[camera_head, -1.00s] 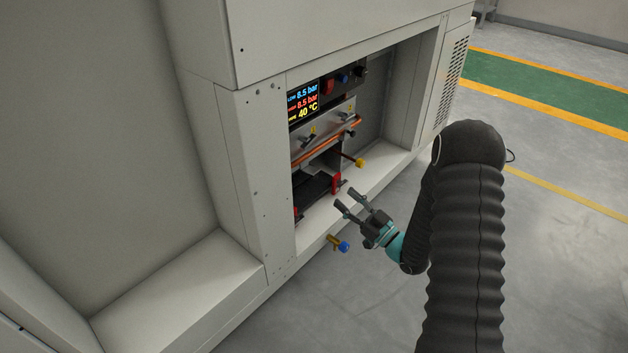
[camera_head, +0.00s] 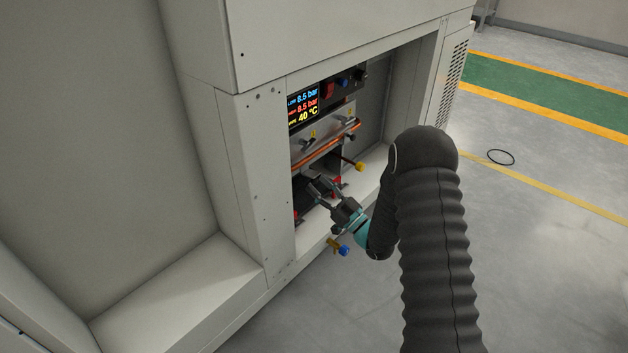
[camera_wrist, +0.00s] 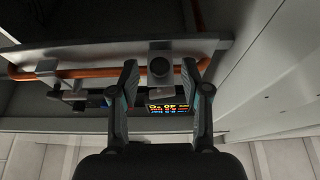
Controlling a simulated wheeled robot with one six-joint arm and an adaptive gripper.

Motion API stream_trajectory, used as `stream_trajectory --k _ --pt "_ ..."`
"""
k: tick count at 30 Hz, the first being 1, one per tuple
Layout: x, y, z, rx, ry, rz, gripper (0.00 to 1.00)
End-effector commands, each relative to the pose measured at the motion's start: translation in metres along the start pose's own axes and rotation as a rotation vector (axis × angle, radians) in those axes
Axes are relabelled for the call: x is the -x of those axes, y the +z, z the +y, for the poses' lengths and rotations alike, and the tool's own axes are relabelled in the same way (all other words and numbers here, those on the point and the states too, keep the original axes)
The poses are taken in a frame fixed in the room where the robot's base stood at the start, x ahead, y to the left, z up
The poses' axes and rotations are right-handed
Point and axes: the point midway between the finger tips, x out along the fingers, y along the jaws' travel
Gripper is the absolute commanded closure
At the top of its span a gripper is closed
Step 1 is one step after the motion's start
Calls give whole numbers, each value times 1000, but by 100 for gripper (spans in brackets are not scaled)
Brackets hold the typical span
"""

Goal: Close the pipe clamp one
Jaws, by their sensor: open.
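An orange-copper pipe (camera_head: 326,147) runs across the front of a metal panel inside the cabinet opening. Two clamp-like fittings sit along it, a left one (camera_head: 308,141) and a right one (camera_head: 351,123), each near a small yellow tag too small to read. My gripper (camera_head: 316,188) is open and inside the opening, below the pipe in the head view. In the wrist view my gripper (camera_wrist: 160,76) has its fingers spread, with a dark round-ended part (camera_wrist: 160,68) between them. The pipe (camera_wrist: 90,75) shows there too, partly hidden by the fingers. Contact cannot be told.
A display (camera_head: 304,107) sits above the panel. A yellow-handled valve (camera_head: 360,166) is to the right, and a blue-handled valve (camera_head: 343,250) is below the opening. Red parts (camera_head: 337,181) stand near my gripper. The cabinet's left post (camera_head: 264,180) borders the opening.

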Motion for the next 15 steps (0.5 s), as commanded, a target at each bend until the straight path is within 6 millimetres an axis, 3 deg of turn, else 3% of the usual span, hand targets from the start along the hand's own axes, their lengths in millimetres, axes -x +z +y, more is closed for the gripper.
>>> stream_trajectory --k 6,15 --pt "-22 0 0 1 -2 0 53" --pt "-26 0 0 1 0 0 53"
